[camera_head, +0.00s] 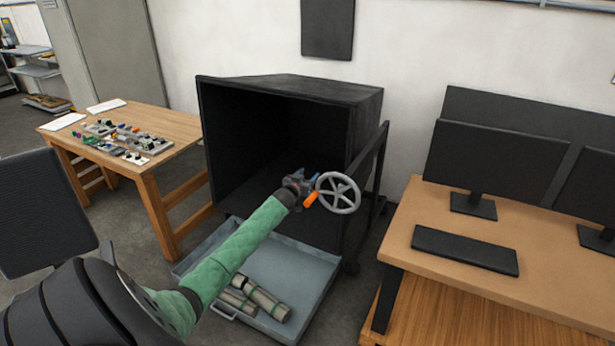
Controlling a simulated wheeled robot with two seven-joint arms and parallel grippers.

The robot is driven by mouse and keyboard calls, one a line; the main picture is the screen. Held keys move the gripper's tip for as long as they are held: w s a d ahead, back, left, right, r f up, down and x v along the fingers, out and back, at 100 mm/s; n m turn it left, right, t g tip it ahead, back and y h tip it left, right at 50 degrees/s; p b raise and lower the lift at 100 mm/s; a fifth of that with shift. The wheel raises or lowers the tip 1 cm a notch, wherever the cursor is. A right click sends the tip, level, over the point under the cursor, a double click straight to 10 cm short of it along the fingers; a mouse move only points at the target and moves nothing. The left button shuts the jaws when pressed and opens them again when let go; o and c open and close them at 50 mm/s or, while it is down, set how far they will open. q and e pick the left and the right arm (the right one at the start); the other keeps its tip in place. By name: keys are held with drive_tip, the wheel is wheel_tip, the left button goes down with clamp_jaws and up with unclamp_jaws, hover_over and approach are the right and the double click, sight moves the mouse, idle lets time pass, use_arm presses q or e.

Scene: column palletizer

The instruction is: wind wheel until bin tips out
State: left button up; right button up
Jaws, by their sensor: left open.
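The black bin (365,105) is tipped on its side in its frame, its open mouth facing me and to the left. Its dark inside looks empty. The grey hand wheel (351,205) with an orange handle (311,200) is at the front right of the bin. My left gripper (312,184) is open at the left of the wheel, close to the orange handle; I cannot tell whether it touches. A grey tray (308,270) lies on the floor below the bin mouth. Several cylinders (262,298) lie in it, partly hidden by my left arm. My right gripper is out of view.
A wooden table (178,126) with small parts stands at the left. A wooden desk (425,215) with monitors (495,158) and a keyboard (465,250) is close on the right. A wall stands behind the bin.

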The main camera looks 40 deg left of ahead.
use_arm(q)
drive_tip(key=p+v, duration=0.1)
drive_tip(key=v, duration=1.1)
drive_tip(key=shift+f, duration=0.1)
idle(0.4)
